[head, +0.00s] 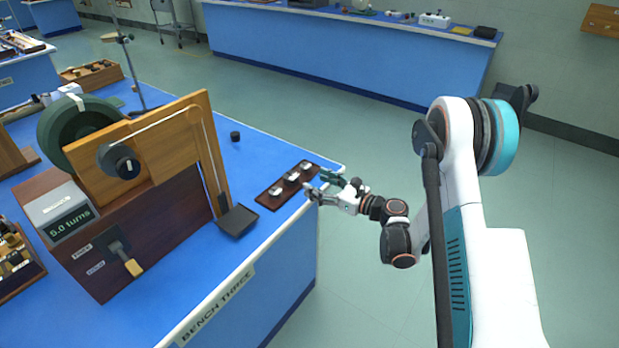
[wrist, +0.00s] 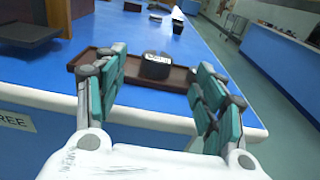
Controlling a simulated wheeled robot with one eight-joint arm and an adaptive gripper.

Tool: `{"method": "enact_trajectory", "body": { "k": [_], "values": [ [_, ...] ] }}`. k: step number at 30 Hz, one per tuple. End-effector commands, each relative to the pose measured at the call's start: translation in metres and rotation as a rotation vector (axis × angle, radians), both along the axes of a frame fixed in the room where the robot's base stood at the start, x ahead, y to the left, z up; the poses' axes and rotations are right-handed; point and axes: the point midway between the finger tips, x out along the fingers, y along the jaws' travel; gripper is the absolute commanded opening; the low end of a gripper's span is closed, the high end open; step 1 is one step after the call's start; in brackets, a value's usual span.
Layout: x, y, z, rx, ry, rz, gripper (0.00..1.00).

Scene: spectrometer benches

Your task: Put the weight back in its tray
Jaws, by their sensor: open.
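The dark brown tray (head: 263,199) lies near the right edge of the bench, with three pale-topped spots in a row along it. It also shows in the wrist view (wrist: 125,76), crossing behind my fingers. There a dark weight (wrist: 155,66) with a pale label on top sits at the tray, between and beyond my fingertips. A separate small black weight (head: 235,136) stands on the blue bench top behind the tray. My gripper (head: 319,187) is open beside the tray's right side, its teal fingers spread around empty space. The fingers hide parts of the tray in the wrist view.
A wooden apparatus (head: 150,160) with a green wheel and a black pan (head: 238,221) stands left of the tray. The bench edge (head: 318,215) runs close under my gripper. Bare blue bench top surrounds the separate black weight. Open floor lies to the right.

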Motion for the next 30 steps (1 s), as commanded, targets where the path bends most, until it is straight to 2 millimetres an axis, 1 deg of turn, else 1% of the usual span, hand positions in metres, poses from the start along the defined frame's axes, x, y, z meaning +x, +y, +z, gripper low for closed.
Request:
{"method": "enact_trajectory", "body": {
  "k": [3,7,11,16,20,24,26,30],
  "values": [
    [-0.003,-0.005,0.000,0.000,0.000,-0.001,0.64],
    [-0.004,-0.005,0.002,-0.006,-0.003,0.000,0.64],
    [-0.004,-0.003,0.015,-0.071,-0.032,0.004,0.64],
    [-0.010,-0.002,0.053,-0.278,-0.126,0.027,0.64],
    [-0.022,-0.003,0.082,-0.466,-0.212,0.059,0.64],
    [-0.042,-0.007,0.111,-0.665,-0.305,0.107,0.64],
    [-0.053,-0.009,0.123,-0.750,-0.344,0.131,0.64],
    [-0.081,-0.017,0.147,-0.944,-0.437,0.197,0.64]
  ]
}}
